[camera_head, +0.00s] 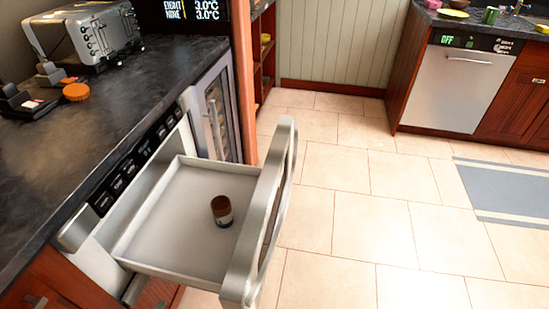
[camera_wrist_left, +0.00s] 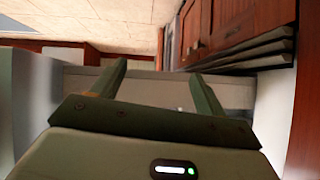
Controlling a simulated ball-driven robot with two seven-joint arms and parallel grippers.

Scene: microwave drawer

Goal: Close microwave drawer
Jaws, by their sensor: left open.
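The microwave drawer (camera_head: 165,218) is pulled out from under the counter in the head view, with its inside showing. Its front panel (camera_head: 255,225) stands upright at the right end and carries a curved metal handle (camera_head: 287,170). A small brown-topped jar (camera_head: 222,210) stands on the drawer floor. My left gripper (camera_wrist_left: 157,70) shows only in the left wrist view, with its two fingers spread and nothing seen between them. A pale grey surface lies behind the fingers; I cannot tell which part it is. My right gripper is not in view.
A dishwasher (camera_head: 460,85) stands across the room. The tiled floor (camera_head: 370,220) right of the drawer is clear, with a grey rug (camera_head: 510,190) further right.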

